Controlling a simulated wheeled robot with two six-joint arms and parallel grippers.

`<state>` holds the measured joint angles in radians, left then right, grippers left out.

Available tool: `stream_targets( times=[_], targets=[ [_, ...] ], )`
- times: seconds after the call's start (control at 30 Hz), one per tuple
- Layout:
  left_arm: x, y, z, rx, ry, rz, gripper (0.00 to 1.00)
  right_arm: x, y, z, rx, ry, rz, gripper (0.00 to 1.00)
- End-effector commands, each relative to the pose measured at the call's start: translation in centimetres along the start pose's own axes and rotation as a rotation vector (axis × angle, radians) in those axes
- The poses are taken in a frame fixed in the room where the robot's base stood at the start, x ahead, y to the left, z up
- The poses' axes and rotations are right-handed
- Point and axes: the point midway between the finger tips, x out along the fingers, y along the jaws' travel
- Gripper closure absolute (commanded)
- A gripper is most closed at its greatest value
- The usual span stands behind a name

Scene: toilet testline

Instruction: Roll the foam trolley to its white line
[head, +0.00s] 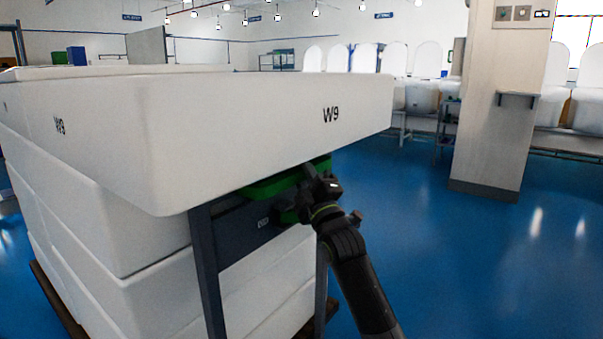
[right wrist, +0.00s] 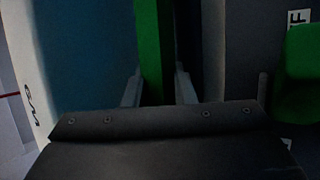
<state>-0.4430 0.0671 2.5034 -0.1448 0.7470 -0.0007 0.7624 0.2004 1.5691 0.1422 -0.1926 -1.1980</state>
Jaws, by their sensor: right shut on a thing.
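The foam trolley shows in the head view as a dark blue-grey frame (head: 207,265) with a green part (head: 275,186) under a large white block. The block (head: 250,130) is marked W9 on two faces. My right gripper (head: 312,182) is at the green part, just below the block's lower edge. In the right wrist view a green bar (right wrist: 153,45) stands between the fingers of my right gripper (right wrist: 158,88), which is shut on it. A second green piece (right wrist: 303,55) is at the right. My left gripper is not in view. I cannot make out the white line.
More white blocks (head: 90,215) are stacked beneath the W9 block. A pale pillar (head: 500,110) with a small shelf stands to the right. White ceramic-looking pieces (head: 420,95) line benches at the back. Blue floor (head: 430,260) is clear on the right.

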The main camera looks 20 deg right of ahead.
Motion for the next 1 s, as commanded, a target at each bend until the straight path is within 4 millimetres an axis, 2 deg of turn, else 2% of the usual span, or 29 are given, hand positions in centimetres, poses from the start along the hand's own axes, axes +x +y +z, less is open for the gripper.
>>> stream_targets(
  times=[0.03, 0.37, 0.4, 0.53, 0.87, 1.0],
  targets=[
    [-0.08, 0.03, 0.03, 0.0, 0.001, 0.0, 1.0, -0.38, -0.7, 0.16, 0.006, -0.005, -0.011, 1.0],
    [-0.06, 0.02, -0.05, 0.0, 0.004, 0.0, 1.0, -0.44, -0.84, 0.18, 0.008, -0.006, -0.013, 1.0],
    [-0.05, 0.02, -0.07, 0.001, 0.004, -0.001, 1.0, -0.44, -0.85, 0.19, 0.008, -0.006, -0.013, 0.73],
    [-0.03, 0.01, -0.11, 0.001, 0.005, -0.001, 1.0, -0.39, -0.74, 0.19, 0.006, -0.005, -0.012, 0.56],
    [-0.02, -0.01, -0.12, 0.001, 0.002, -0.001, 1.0, -0.29, -0.4, 0.13, 0.003, -0.003, -0.006, 0.55],
    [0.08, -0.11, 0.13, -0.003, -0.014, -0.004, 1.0, -1.2, -0.4, 0.15, 0.003, -0.003, -0.006, 0.55]
  ],
)
